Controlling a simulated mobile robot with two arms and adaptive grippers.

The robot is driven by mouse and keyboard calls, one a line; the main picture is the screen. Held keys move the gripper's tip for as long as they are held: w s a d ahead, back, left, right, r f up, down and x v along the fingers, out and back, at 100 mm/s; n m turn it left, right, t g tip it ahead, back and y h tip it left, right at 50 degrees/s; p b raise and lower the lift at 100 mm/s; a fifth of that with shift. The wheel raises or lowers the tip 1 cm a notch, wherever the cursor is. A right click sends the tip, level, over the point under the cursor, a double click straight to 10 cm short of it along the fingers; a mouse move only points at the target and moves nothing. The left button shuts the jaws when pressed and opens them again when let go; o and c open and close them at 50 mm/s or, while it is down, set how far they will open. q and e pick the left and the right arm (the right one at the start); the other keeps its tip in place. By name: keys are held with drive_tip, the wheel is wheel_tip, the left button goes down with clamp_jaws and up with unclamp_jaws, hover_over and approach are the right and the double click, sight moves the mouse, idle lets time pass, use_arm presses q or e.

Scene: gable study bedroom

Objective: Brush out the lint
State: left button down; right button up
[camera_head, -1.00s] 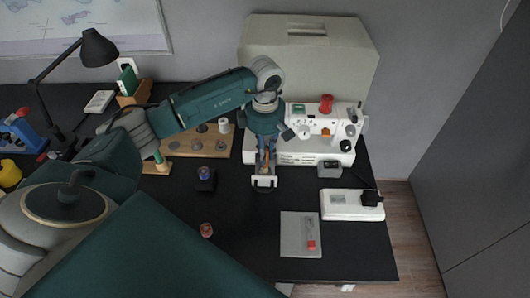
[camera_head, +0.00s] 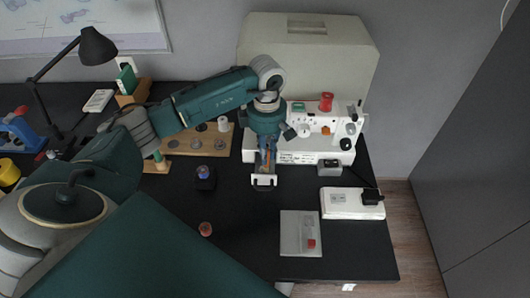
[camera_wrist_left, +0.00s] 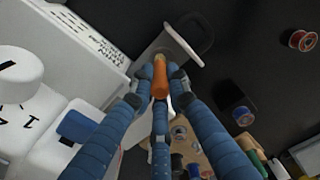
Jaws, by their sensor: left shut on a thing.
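A white sewing machine (camera_head: 300,152) stands at the back right of the black table. In front of it is a small white piece with a dark opening (camera_head: 264,182), also in the left wrist view (camera_wrist_left: 176,42). My left gripper (camera_head: 266,158) points down at the machine's front left, just above that piece. In the left wrist view its blue fingers (camera_wrist_left: 160,92) are shut on an orange handle (camera_wrist_left: 160,74), likely the brush. The handle's far end is against the white piece's outline; its bristles and any lint cannot be made out. My right gripper is not in view.
A dark holder with a blue-topped spool (camera_head: 205,173) and a red spool (camera_head: 206,229) stand left. The table's front middle is clear.

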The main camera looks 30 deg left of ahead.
use_arm(q)
drive_tip(key=shift+w+d, duration=0.1)
drive_tip(key=shift+d, duration=0.05)
drive_tip(key=shift+w+a+b, duration=0.15)
drive_tip(key=shift+a+b, duration=0.1)
drive_tip(key=shift+b, duration=0.05)
idle(0.4)
drive_tip(key=shift+a, duration=0.3)
idle(0.5)
drive_tip(key=shift+s+a, duration=0.2)
drive_tip(key=shift+s, duration=0.05)
idle(0.4)
drive_tip(key=shift+s, duration=0.35)
idle(0.5)
drive_tip(key=shift+s+d, duration=0.15)
drive_tip(key=shift+d, duration=0.15)
idle(0.5)
drive_tip(key=shift+d+b, duration=0.3)
idle(0.4)
drive_tip(key=shift+w+d, duration=0.15)
drive_tip(key=shift+w, duration=0.1)
drive_tip(key=shift+w+b, duration=0.35)
drive_tip(key=shift+b, duration=0.05)
idle(0.8)
